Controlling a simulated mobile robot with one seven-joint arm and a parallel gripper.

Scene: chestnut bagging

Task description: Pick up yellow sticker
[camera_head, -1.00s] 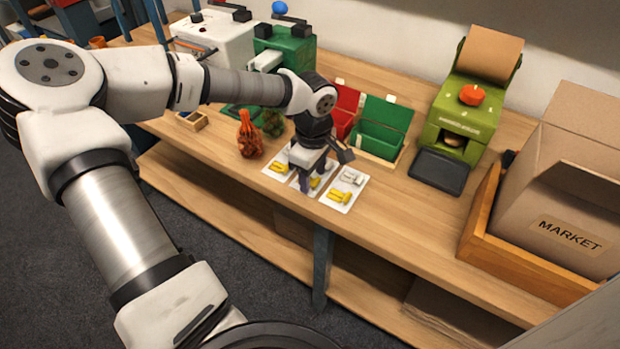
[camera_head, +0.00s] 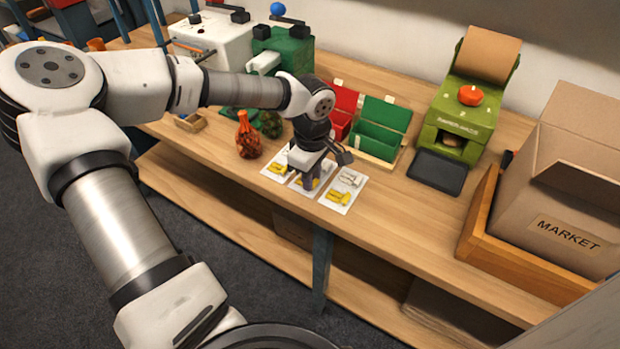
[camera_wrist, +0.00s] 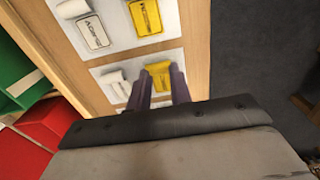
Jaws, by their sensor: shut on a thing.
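Several yellow and white stickers lie on three white cards on the wooden table. My gripper (camera_wrist: 158,82) is over the middle card (camera_wrist: 100,72). Its two dark fingers are shut on a yellow sticker (camera_wrist: 160,70), which shows between and just beyond the fingertips. A white sticker (camera_wrist: 116,86) lies on the same card beside the fingers. In the wrist view, another card holds a yellow sticker (camera_wrist: 146,16) and a white sticker (camera_wrist: 93,31). In the head view my gripper (camera_head: 311,180) hides part of the middle card. The right card (camera_head: 332,203) is in clear view.
A red box (camera_head: 340,122) and a green box (camera_head: 375,140) stand behind the cards. An orange net bag (camera_head: 248,138) stands to the left. A green machine (camera_head: 462,115) and a cardboard box (camera_head: 560,190) in a wooden tray are to the right. The table's front edge is close.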

